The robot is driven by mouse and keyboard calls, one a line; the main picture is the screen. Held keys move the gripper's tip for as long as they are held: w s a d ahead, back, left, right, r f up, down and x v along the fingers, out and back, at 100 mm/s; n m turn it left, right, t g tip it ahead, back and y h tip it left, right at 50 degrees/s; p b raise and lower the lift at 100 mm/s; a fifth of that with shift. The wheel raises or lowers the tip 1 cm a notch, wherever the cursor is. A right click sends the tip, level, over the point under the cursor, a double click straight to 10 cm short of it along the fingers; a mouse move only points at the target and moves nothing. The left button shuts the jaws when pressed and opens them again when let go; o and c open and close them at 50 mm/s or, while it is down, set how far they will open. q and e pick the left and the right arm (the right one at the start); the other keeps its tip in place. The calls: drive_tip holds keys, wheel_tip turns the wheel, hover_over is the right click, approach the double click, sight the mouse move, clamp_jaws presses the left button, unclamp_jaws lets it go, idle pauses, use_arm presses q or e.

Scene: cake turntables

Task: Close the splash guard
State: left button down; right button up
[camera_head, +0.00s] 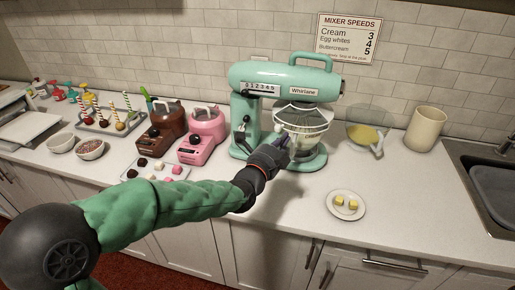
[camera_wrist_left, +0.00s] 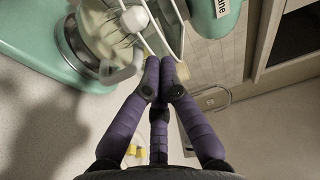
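The splash guard (camera_head: 303,117) is a pale wire cage at the front of the mint-green stand mixer (camera_head: 285,80), around and above its bowl. White wires of the guard also show in the left wrist view (camera_wrist_left: 181,42), right at my fingertips. My left gripper (camera_head: 287,143) reaches in from the left, at the guard's lower left side. In the left wrist view its purple fingers (camera_wrist_left: 162,72) come together at the tips; I see no wire clearly pinched between them. The bowl (camera_wrist_left: 98,38) is partly hidden by the guard. My right gripper is out of view.
A pink machine (camera_head: 203,135) and a brown one (camera_head: 163,127) stand left of the mixer. A glass bowl with yellow contents (camera_head: 363,134) and a cream canister (camera_head: 425,129) stand right. A plate with yellow cubes (camera_head: 346,213) sits in front. The sink (camera_head: 490,190) is far right.

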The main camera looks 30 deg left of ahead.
use_arm(q)
drive_tip(key=s+a+p, duration=0.1)
drive_tip(key=s+a, duration=0.3)
drive_tip(key=a, duration=0.4)
drive_tip(key=shift+f, duration=0.3)
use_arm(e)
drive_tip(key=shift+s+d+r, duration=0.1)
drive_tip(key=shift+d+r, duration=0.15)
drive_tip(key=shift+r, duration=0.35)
use_arm(q)
drive_tip(key=shift+a+r+p, duration=0.1)
drive_tip(key=shift+r+p, duration=0.05)
drive_tip(key=shift+p, duration=0.2)
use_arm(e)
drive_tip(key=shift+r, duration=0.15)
